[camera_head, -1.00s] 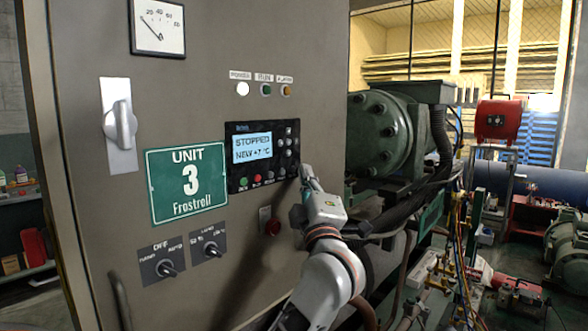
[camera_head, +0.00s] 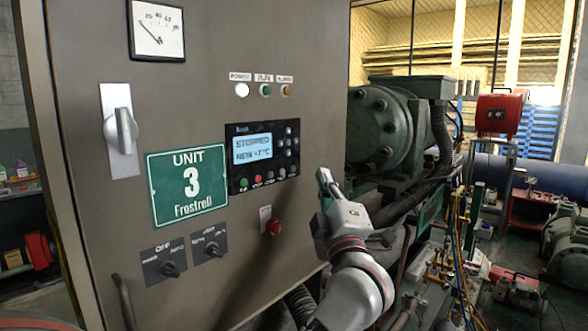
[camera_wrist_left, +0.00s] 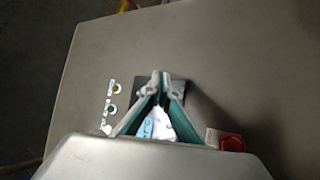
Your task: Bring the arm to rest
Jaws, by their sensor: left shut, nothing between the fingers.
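My right gripper is in neither view.
A red button (camera_head: 273,227) and two rotary switches (camera_head: 168,268) stick out of the cabinet. A green compressor (camera_head: 385,130) with hoses stands close behind my left arm. A red cylinder-like unit (camera_head: 500,115) is farther right.

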